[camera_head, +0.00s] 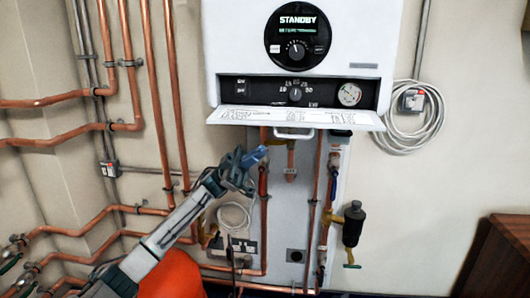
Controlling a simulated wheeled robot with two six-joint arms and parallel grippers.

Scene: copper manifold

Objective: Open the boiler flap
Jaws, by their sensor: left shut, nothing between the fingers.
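The white boiler (232,40) hangs on the wall at the top middle, with a round dial reading STANDBY. Its flap (222,115) is folded down and sticks out below the body, with printed text on its inner face. A pale handle (294,135) shows under the flap's front edge. The black control panel (265,92) behind the flap is exposed, with a knob and a round gauge. My left gripper (257,157) is shut and empty, below and left of the handle and apart from it in the picture. My right gripper is out of view.
Copper pipes (160,90) run along the left wall and below the boiler. A coiled white cable (428,125) hangs at the right. A black cylinder on a valve (353,223) stands lower right. A wooden cabinet (498,255) is at the right edge. The wall between is bare.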

